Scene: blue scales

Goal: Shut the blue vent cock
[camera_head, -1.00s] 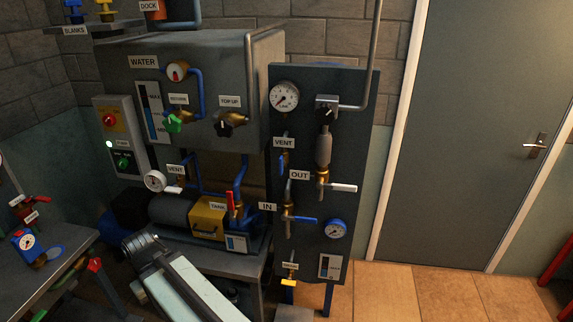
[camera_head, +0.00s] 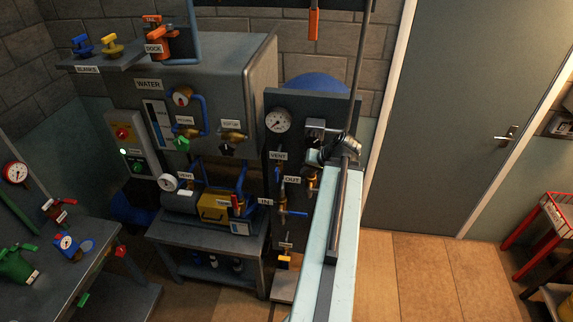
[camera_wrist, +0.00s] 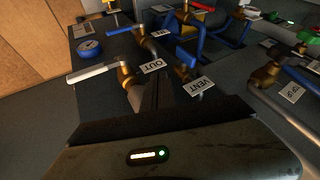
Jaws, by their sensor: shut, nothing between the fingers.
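The blue vent cock shows in the wrist view, where labels are upside down, as a short blue lever (camera_wrist: 186,57) on a brass body beside the VENT label (camera_wrist: 201,86). In the head view its blue lever (camera_head: 279,174) hangs down below the panel's VENT label (camera_head: 278,155), roughly along the pipe. My gripper (camera_wrist: 159,80) is shut and empty, its dark fingers between the OUT and VENT labels in the wrist view. The blue lever is just right of the fingertips and apart from them in that picture. My arm hides the fingers in the head view.
The white-handled OUT cock (camera_wrist: 93,73) lies left of my fingers in the wrist view. A second VENT label (camera_head: 185,176) is on the left unit. Floor is clear before the door.

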